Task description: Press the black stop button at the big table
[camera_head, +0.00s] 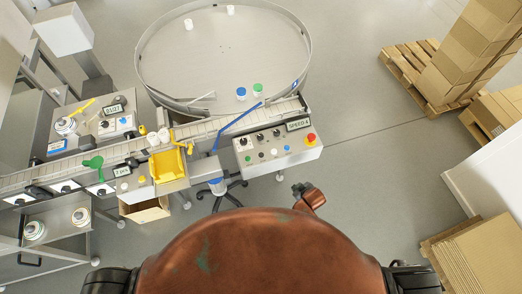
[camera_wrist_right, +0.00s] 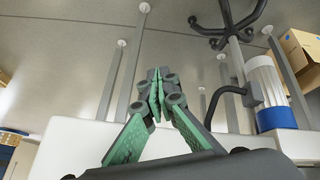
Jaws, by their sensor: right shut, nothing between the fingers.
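The big round table (camera_head: 222,72) stands at the top of the head view. At its front right is a grey control panel (camera_head: 285,163) marked SPEED 4. The panel has black knobs, a row of small buttons and a red knob on yellow (camera_head: 310,139). A small dark button (camera_head: 261,155) sits in the lower row; its label is too small to read. My right gripper (camera_head: 299,188) is below the panel in the picture, apart from it. In the right wrist view its green-padded fingers (camera_wrist_right: 157,92) are shut together and empty. My left gripper is not in view.
A conveyor (camera_head: 205,128) with a yellow hopper (camera_head: 168,165) runs left of the panel. A wheeled black base (camera_head: 221,190) stands under it. A blue-and-white cylinder (camera_wrist_right: 267,88) shows in the wrist view. Pallets with boxes (camera_head: 465,60) stand right; floor between is free.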

